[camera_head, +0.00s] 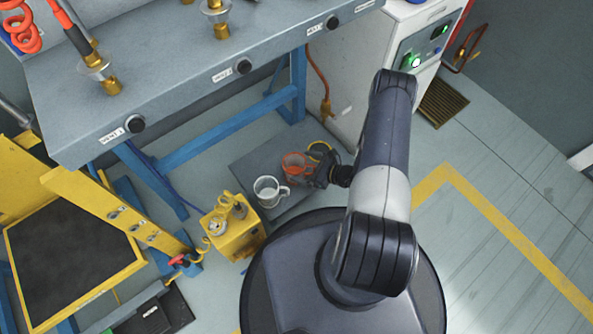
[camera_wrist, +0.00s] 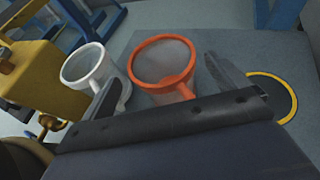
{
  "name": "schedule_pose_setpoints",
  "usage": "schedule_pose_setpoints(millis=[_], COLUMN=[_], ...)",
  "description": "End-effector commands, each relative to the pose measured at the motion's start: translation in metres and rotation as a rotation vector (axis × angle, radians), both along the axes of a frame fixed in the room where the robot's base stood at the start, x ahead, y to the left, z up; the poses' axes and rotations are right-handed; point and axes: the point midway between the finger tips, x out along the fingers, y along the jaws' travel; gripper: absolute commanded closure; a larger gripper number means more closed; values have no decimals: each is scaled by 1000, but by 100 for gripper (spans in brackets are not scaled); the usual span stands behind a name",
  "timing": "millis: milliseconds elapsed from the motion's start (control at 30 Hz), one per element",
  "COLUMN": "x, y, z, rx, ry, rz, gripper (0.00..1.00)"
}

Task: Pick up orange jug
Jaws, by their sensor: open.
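The orange jug (camera_head: 295,164) stands upright on a dark grey mat (camera_head: 248,163) on the floor, its round mouth facing up. In the wrist view the orange jug (camera_wrist: 160,62) is just ahead of my gripper (camera_wrist: 168,82), with its handle toward the gripper. My gripper (camera_head: 322,174) is open and at the jug's right side in the head view. The fingers point toward the jug, one to each side of its handle; I cannot tell whether they touch it. The lower part of the jug is partly hidden by the gripper.
A white jug (camera_head: 268,190) stands close beside the orange one, on the left. A yellow-ringed dark disc (camera_head: 321,150) lies behind my gripper. A yellow box (camera_head: 232,232) stands at the mat's left. The blue-legged bench (camera_head: 200,75) and white cabinet (camera_head: 352,65) are behind.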

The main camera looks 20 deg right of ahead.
Motion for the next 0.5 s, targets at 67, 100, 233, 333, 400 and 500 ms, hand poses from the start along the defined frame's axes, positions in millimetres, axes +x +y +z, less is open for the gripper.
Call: schedule_pose_setpoints(millis=[67,100,233,333,400,500], x=[9,13,22,25,25,25], y=[9,12,22,25,25,25], z=[-9,-11,-15,-15,-15,-15], rx=[-1,-1,-1,0,0,0], ry=[-2,-1,-1,0,0,0], rz=[5,6,5,1,1,1], gripper=[6,6,6,6,6,6])
